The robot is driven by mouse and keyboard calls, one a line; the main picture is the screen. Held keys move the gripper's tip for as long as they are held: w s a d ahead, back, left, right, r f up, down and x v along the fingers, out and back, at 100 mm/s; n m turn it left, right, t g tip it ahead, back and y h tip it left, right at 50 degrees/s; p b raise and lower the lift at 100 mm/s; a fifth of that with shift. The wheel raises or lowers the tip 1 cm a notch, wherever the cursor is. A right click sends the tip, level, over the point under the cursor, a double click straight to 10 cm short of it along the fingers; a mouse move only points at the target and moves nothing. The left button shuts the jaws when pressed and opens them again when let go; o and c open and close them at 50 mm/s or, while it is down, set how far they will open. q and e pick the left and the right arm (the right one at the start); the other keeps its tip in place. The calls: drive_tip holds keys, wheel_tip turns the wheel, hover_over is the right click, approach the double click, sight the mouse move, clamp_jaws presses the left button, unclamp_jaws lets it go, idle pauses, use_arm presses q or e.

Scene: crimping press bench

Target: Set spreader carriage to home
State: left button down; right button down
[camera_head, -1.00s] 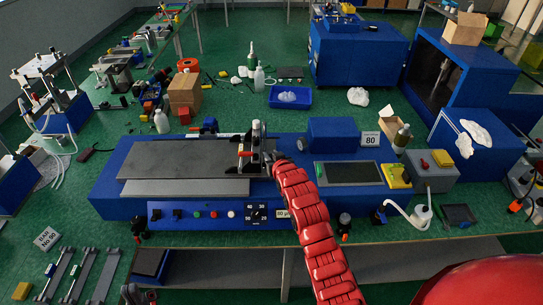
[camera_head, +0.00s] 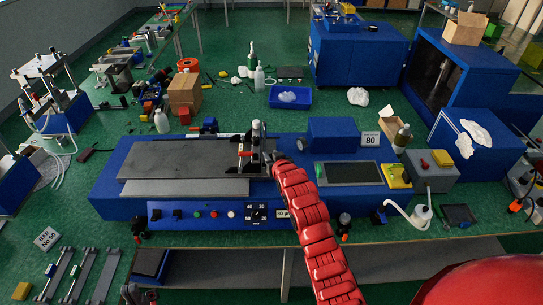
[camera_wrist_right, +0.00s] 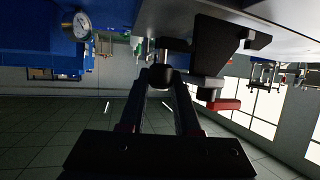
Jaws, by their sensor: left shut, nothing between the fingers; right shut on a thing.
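The spreader carriage (camera_head: 257,150) is an upright metal assembly with a red lever (camera_head: 246,154). It stands at the right end of the grey bed plate (camera_head: 185,158) on the blue press. My right gripper (camera_head: 275,163) reaches the carriage's right side, its fingertips mostly hidden by my red arm. In the right wrist view its fingers (camera_wrist_right: 160,88) are shut on a round black knob (camera_wrist_right: 160,75) below a dark bracket; the red lever (camera_wrist_right: 224,104) shows beside it. My left gripper (camera_head: 130,293) is small and dark at the lower left edge, away from the press, empty.
On the press, a blue housing (camera_head: 334,134), a dark screen (camera_head: 348,173) and an "80" sign (camera_head: 370,139) lie right of the carriage. The bed left of the carriage is bare. A front panel (camera_head: 220,214) has buttons and a dial. A pressure gauge (camera_wrist_right: 82,26) shows in the wrist view.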

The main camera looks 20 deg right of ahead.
drive_tip(key=d+b, duration=0.1)
drive_tip(key=s+d+b, duration=0.1)
drive_tip(key=d+b, duration=0.3)
drive_tip(key=shift+s+d+f, duration=0.1)
drive_tip(key=shift+s+d, duration=0.15)
drive_tip(key=shift+s, duration=0.05)
drive_tip(key=c, duration=1)
unclamp_jaws()
drive_tip(key=shift+o, duration=0.5)
drive_tip(key=shift+d, duration=0.2)
drive_tip(key=shift+a, duration=0.15)
